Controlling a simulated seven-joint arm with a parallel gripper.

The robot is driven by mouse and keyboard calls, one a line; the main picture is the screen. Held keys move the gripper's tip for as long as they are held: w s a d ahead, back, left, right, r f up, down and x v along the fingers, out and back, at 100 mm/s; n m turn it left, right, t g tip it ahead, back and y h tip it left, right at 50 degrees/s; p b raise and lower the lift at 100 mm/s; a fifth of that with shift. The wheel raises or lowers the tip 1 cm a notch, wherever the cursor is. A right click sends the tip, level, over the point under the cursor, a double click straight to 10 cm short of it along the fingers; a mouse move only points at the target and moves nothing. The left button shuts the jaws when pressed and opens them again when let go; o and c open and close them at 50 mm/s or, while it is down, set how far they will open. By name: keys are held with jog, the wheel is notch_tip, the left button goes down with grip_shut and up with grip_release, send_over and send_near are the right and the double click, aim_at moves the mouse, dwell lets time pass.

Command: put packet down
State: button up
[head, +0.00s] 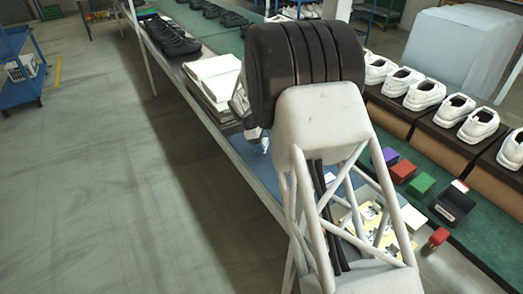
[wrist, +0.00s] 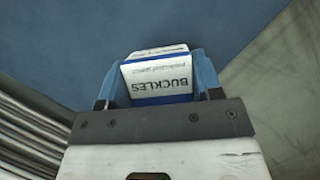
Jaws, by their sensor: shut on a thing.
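My gripper (wrist: 157,88) has its blue fingers closed on the sides of a small packet (wrist: 158,76). The packet is white and blue, and its label reads BUCKLES, upside down in the wrist view. A plain blue surface (wrist: 85,40) lies beyond the packet; I cannot tell whether the packet touches it. In the head view my gripper (head: 262,146) shows small beside my arm, above the blue surface (head: 245,158) near the table's left edge. I cannot make out the packet clearly there.
A stack of white and grey flat items (head: 213,80) stands close to my gripper; its edges show in the wrist view (wrist: 28,135). White shoes (head: 425,95) line the right. Purple (head: 390,156), red (head: 403,171) and green (head: 421,185) blocks lie right of my arm. Floor lies past the table edge.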

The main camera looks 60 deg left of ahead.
jog(key=shift+f, duration=1.7)
jog(key=shift+f, duration=0.15)
jog(key=o, duration=1.1)
jog(key=shift+c, duration=0.2)
jog(key=v, duration=1.2)
